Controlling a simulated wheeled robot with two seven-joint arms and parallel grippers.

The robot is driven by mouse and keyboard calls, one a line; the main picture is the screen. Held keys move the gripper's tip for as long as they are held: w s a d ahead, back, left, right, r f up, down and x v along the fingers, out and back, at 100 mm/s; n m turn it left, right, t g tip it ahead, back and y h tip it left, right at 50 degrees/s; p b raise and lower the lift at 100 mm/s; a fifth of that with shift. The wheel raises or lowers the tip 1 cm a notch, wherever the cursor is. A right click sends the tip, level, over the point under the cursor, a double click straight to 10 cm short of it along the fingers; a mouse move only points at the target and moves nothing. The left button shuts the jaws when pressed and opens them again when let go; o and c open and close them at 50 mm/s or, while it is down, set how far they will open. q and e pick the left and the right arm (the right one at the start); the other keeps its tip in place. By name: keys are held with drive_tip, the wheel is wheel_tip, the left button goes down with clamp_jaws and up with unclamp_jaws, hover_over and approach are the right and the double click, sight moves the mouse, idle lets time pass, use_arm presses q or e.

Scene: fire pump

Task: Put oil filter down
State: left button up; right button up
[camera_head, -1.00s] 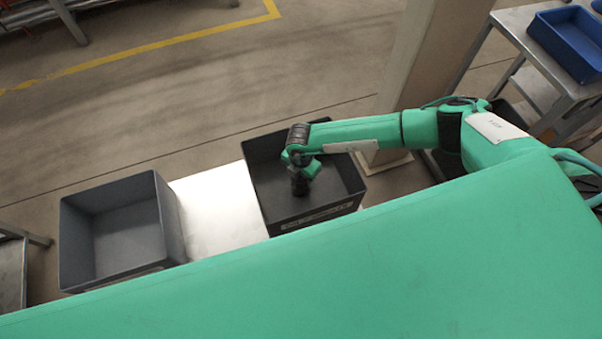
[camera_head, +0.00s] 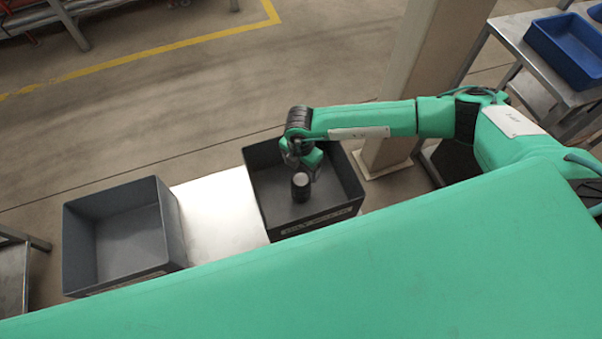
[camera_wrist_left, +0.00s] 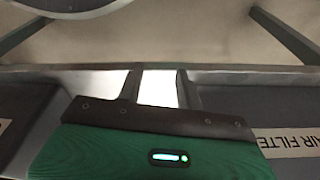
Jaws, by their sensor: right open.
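The oil filter (camera_head: 301,187), a small dark cylinder with a lighter grey top, stands upright in the right-hand dark grey bin (camera_head: 353,187) in the head view. My right gripper (camera_head: 303,169) is open just above and behind it; whether a fingertip still touches it is too small to tell. My left gripper (camera_wrist_left: 160,76) shows only in the left wrist view. Its two fingers are apart, with only bright metal surface between them.
A second, empty dark grey bin (camera_head: 75,245) stands to the left, with bare metal tabletop (camera_head: 215,215) between the bins. In the left wrist view a label (camera_wrist_left: 290,142) reads "AIR FILTE". A pillar (camera_head: 408,80) and a blue crate (camera_head: 570,45) are at right.

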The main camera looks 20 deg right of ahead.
use_arm(q)
drive_tip(key=shift+f, duration=0.45)
use_arm(e)
drive_tip(key=shift+r, duration=2.1)
use_arm(q)
drive_tip(key=shift+s, duration=0.1)
